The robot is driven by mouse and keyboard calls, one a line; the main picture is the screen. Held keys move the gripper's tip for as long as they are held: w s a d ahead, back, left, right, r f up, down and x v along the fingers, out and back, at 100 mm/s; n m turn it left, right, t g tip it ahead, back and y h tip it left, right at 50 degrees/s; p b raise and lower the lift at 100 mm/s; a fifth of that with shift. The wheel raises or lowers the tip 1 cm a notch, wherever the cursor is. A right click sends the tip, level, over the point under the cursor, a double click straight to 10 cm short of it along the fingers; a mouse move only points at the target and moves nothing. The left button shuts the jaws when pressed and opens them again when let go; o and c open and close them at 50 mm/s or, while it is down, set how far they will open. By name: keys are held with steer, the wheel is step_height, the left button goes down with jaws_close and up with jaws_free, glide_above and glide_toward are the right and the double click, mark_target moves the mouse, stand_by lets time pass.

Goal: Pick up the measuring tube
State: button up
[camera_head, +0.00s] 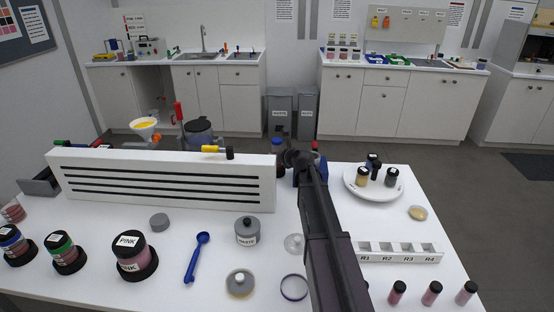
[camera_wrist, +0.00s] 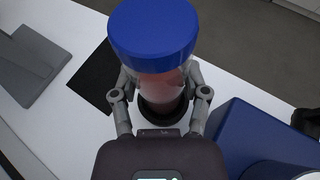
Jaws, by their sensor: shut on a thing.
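In the wrist view my gripper (camera_wrist: 160,88) is shut around a clear, round container with a wide blue cap (camera_wrist: 153,32) and pinkish contents. Its lower end is at a dark round base or ring (camera_wrist: 162,112); I cannot tell whether it is lifted. In the head view the blue-capped container (camera_head: 277,146) shows behind the white slotted rack, beside the end of my arm, its lower part hidden. No label or scale marks are readable on it, so I cannot tell from its looks alone whether it is the measuring tube.
A blue box (camera_wrist: 262,140) stands close to the right of my gripper in the wrist view. A black mat (camera_wrist: 92,75) lies to its left. The white slotted rack (camera_head: 160,180), a white plate with small jars (camera_head: 352,190) and a labelled rack (camera_head: 400,257) flank my arm.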

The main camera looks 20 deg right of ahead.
mark_target(278, 140)
step_height(278, 140, up, 10)
steer(key=p, duration=1)
stand_by(0.3)
stand_by(0.8)
